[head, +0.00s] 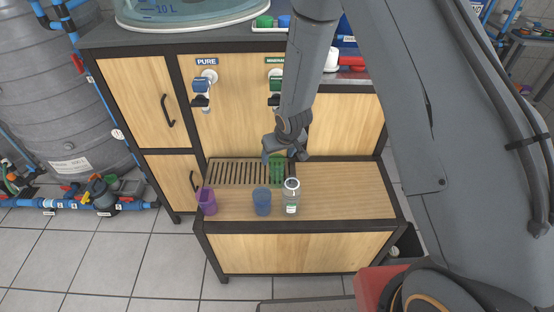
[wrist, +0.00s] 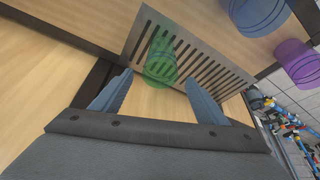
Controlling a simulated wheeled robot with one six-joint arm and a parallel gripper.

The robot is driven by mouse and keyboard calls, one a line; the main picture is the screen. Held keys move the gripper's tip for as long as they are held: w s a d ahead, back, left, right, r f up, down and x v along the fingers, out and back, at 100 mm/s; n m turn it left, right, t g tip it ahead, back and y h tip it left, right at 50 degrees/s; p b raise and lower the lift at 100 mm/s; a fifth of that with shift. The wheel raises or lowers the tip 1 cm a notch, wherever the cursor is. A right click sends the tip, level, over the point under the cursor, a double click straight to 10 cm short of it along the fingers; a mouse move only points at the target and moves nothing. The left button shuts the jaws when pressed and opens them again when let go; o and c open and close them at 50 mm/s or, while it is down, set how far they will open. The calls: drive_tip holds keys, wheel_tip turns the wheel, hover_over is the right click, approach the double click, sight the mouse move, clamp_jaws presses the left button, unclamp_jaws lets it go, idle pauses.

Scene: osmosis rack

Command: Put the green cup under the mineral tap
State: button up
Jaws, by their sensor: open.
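The translucent green cup (head: 277,172) stands on the slotted drip grate (head: 232,172), toward its right end. In the head view it is below the mineral tap (head: 275,86), which is green under a partly covered green label. The wrist view also shows the green cup (wrist: 160,66) on the grate (wrist: 207,75). My gripper (head: 279,156) is open and close to the cup. In the wrist view the cup lies just ahead of the two spread fingertips (wrist: 158,76), with no finger seen closed on it. My arm hides part of the area around the tap.
A purple cup (head: 207,201), a blue cup (head: 262,202) and a clear bottle (head: 291,197) stand along the front of the wooden counter. The pure tap (head: 203,87) is left of the mineral tap. The counter's right part (head: 350,188) is clear.

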drive_tip(key=shift+v, duration=1.85)
drive_tip(key=shift+r, duration=0.1)
drive_tip(key=s+d+r+m+g, duration=0.1)
drive_tip(key=s+d+r, duration=0.4)
drive_tip(key=s, duration=0.3)
drive_tip(key=s+d+r+m+g+h, duration=0.1)
drive_tip(key=s+d+r, duration=0.4)
drive_tip(key=s+r, duration=0.2)
drive_tip(key=s+d+r+m+g, duration=0.2)
drive_tip(key=s+d+r, duration=0.3)
drive_tip(key=s, duration=0.4)
drive_tip(key=shift+d+r+h, duration=0.3)
drive_tip(key=shift+d+r, duration=0.05)
drive_tip(key=shift+r, duration=0.45)
